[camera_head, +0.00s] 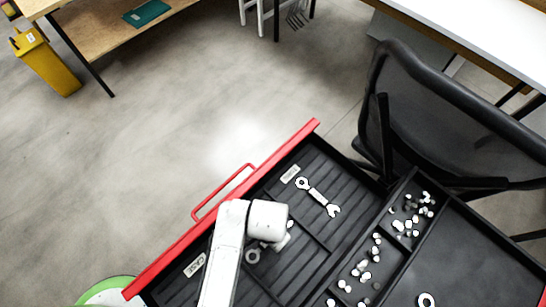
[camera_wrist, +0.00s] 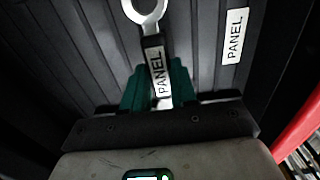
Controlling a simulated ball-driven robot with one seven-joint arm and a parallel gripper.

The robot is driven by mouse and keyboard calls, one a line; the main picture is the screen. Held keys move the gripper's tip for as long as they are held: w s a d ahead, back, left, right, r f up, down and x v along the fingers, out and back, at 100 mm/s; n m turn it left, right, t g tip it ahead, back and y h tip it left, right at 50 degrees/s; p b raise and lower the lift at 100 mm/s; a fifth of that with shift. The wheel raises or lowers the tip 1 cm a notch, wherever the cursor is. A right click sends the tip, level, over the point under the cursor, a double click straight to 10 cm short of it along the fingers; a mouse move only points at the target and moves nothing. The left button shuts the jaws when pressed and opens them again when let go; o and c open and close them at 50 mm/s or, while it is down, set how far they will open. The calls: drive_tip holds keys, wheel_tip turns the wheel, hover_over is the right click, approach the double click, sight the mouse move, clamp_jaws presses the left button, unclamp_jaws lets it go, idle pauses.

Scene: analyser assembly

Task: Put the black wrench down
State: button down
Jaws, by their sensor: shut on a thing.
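The black wrench, with a bright ring end and a black handle labelled PANEL (camera_wrist: 158,72), is between the green fingers of my gripper (camera_wrist: 158,88). My gripper is shut on its handle. In the head view, the wrench's ring end (camera_head: 252,256) shows below my white wrist, which hides most of the handle and the fingers. The wrench is over the black ribbed drawer floor; I cannot tell whether it touches it. A white PANEL label (camera_wrist: 234,36) lies on the ribbed floor to the right in the wrist view.
The red-fronted drawer (camera_head: 309,130) has black dividers. Another wrench (camera_head: 318,197) lies beside a white label (camera_head: 290,174) farther up. A label reading CASE (camera_head: 194,265) is at lower left. Small bolts (camera_head: 410,222) fill bins at right. A black chair (camera_head: 440,110) stands against the drawer's far right.

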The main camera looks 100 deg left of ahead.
drive_tip(key=shift+w+f, duration=0.25)
drive_tip(key=shift+f, duration=1.65)
drive_tip(key=shift+w+f+b, duration=0.1)
drive_tip(key=shift+f+b, duration=0.1)
drive_tip(key=shift+b, duration=0.1)
drive_tip(key=c, duration=0.9)
unclamp_jaws()
wheel_tip(320, 180, up, 12)
drive_tip(key=shift+r+p, duration=0.2)
drive_tip(key=shift+p, duration=0.35)
